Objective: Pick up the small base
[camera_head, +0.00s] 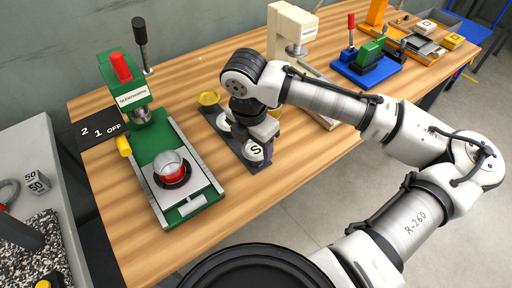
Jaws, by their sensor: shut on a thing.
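The small base, a pale round disc marked "S" (255,151), is at the near end of a dark tray (241,153) in the middle of the table. My gripper (257,141) points down over it, with its fingers shut on the small base. The gripper body hides part of the disc and of the tray. I cannot tell whether the disc is lifted off the tray.
A green press (160,150) with a red-and-clear round piece stands left of the tray. A beige press (290,32) stands behind my arm. A blue fixture (367,68) is farther right.

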